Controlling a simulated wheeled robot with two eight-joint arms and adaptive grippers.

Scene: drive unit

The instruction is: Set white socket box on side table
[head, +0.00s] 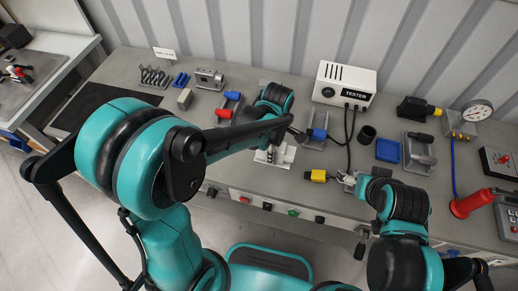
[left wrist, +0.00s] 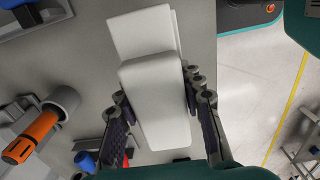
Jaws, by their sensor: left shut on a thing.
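The white socket box (left wrist: 158,110) is a smooth white block between the two fingers of my left gripper (left wrist: 154,88), which is shut on it. A second flat white part (left wrist: 140,35) shows just beyond it; I cannot tell whether the two are joined. In the head view my left gripper (head: 272,150) is low over the front of the workbench, and the white box (head: 284,156) is partly hidden by it. The side table (head: 62,46) is at the far left. My right gripper (head: 348,181) is by a yellow connector (head: 318,176); its jaw state is unclear.
The workbench (head: 215,170) carries a white tester (head: 345,84) with black cables, a blue tray (head: 387,150), a gauge (head: 477,110) and a red-handled clamp (head: 228,106). A black mat (head: 110,105) lies at its left. The side table holds a tool (head: 18,73) and a black object (head: 14,36).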

